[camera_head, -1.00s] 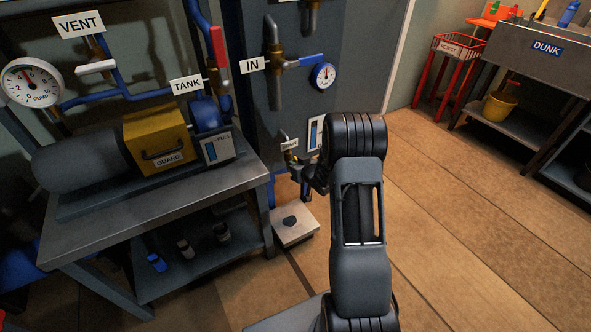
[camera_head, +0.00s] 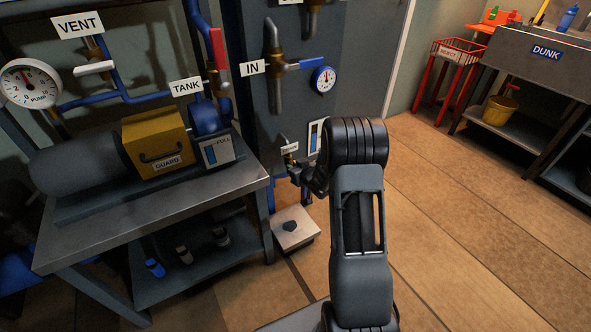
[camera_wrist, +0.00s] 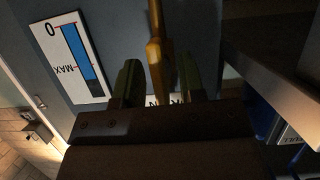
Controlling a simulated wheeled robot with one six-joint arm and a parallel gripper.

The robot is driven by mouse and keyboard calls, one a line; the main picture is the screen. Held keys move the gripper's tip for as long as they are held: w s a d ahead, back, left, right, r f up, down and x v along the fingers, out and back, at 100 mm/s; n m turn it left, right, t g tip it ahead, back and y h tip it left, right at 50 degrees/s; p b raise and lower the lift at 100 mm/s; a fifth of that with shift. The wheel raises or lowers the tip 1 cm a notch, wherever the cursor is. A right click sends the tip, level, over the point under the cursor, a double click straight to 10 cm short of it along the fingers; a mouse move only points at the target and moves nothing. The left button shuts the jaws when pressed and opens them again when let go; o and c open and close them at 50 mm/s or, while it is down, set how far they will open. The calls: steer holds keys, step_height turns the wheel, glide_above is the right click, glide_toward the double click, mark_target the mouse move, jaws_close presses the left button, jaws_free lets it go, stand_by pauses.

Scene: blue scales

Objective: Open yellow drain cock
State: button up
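The yellow drain cock (camera_wrist: 156,58) shows in the wrist view as a narrow upright yellow-brown piece at top centre. Its lower end lies between the two fingers of my gripper (camera_wrist: 158,92). The fingers are apart, with a visible gap between the left finger and the cock. I cannot tell whether either finger touches it. A white label behind the fingers is mostly hidden. In the head view my gripper (camera_head: 297,172) is at the small fitting low on the tank front, beside a small white label (camera_head: 290,148); my arm hides part of this spot.
The level gauge (camera_wrist: 75,55) is left of the cock in the wrist view. The bench (camera_head: 150,215) with the yellow guard (camera_head: 156,143) stands left of my arm. A floor scale (camera_head: 295,229) lies below my gripper. The floor to the right is open.

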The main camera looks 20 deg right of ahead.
steer(key=shift+s+f, duration=0.1)
steer(key=shift+s, duration=0.05)
steer(key=p+v, duration=0.3)
steer(key=v, duration=1)
steer(key=shift+s+r+p, duration=0.2)
steer(key=shift+s+p, duration=0.1)
steer(key=shift+p, duration=0.05)
